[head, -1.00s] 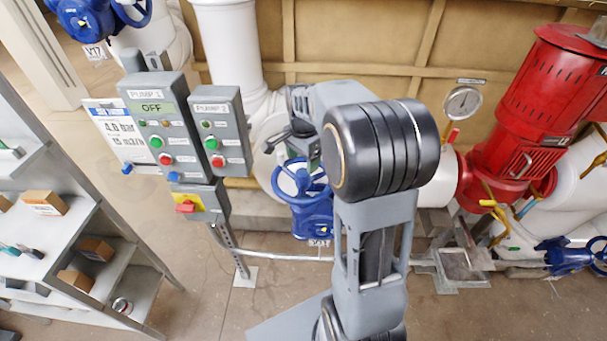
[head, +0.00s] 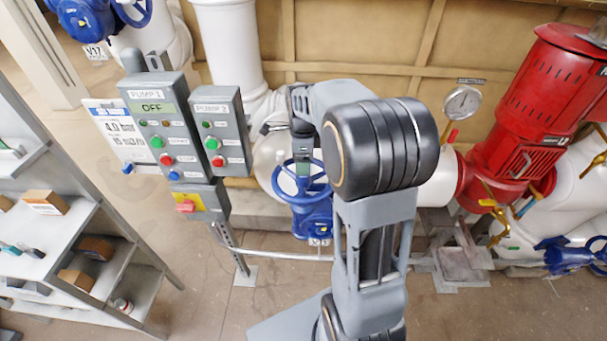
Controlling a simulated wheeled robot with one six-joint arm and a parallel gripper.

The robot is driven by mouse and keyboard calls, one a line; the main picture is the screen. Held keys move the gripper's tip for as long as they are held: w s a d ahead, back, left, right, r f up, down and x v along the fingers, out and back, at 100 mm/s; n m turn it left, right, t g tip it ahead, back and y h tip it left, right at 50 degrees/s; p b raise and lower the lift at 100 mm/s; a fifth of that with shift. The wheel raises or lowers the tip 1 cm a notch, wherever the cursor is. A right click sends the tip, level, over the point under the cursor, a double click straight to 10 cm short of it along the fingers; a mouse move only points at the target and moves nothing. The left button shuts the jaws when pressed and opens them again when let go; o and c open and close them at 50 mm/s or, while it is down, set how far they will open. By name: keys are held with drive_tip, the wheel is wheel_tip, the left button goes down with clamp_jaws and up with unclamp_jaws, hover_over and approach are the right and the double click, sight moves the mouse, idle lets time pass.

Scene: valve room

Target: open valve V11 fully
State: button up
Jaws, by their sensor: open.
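A blue valve (head: 312,222) with a round blue handwheel (head: 318,197) stands at the middle, behind my arm. The small tag (head: 319,242) below it is too small to read for certain, so I cannot tell if it is V11. My gripper (head: 302,172) is at the upper left part of this handwheel, pointing down. It is open, with no object seen in it. Whether its fingers touch the rim I cannot tell. My arm hides part of the wheel's right side.
Pump control boxes (head: 160,130) stand left of the valve. A shelf (head: 75,250) is at far left. Another blue valve (head: 85,20), tagged V17, is at top left, and a third (head: 572,256) at right. A red pump (head: 540,95) and gauge (head: 461,103) stand at right.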

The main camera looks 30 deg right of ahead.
sight(303, 177)
drive_tip(key=shift+f+b, duration=2.35)
drive_tip(key=shift+f, duration=0.8)
drive_tip(key=shift+s+f, duration=0.1)
drive_tip(key=shift+f, duration=0.05)
drive_tip(key=shift+s+f, duration=0.1)
drive_tip(key=shift+s, duration=0.1)
drive_tip(key=c, duration=0.6)
drive_tip(key=shift+w+f, duration=0.1)
drive_tip(key=shift+w, duration=0.1)
drive_tip(key=c, duration=0.4)
